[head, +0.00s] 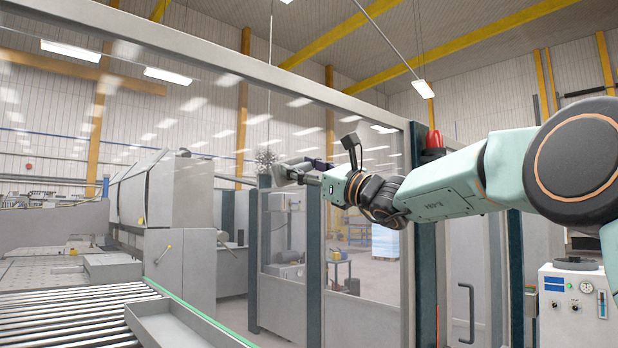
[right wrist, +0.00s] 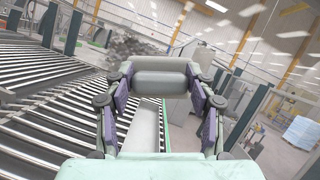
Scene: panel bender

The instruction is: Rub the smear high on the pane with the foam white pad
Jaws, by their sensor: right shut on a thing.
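The smear (head: 265,158) is a dark, speckled patch on the clear pane (head: 200,115). It also shows in the right wrist view (right wrist: 135,45), beyond the pad and a little left of it. My right gripper (head: 297,170) reaches in from the right and is shut on the pale grey-white foam pad (head: 280,176). In the right wrist view the pad (right wrist: 160,78) lies crosswise between the two fingers (right wrist: 160,88). The pad is just right of and below the smear in the head view. I cannot tell whether it touches the pane. My left gripper is out of view.
The pane's grey metal frame (head: 300,88) runs along the top, with an upright post (head: 418,225) at right. A roller conveyor (head: 75,318) and a grey machine (head: 180,240) stand at lower left. A control cabinet (head: 575,305) is at lower right.

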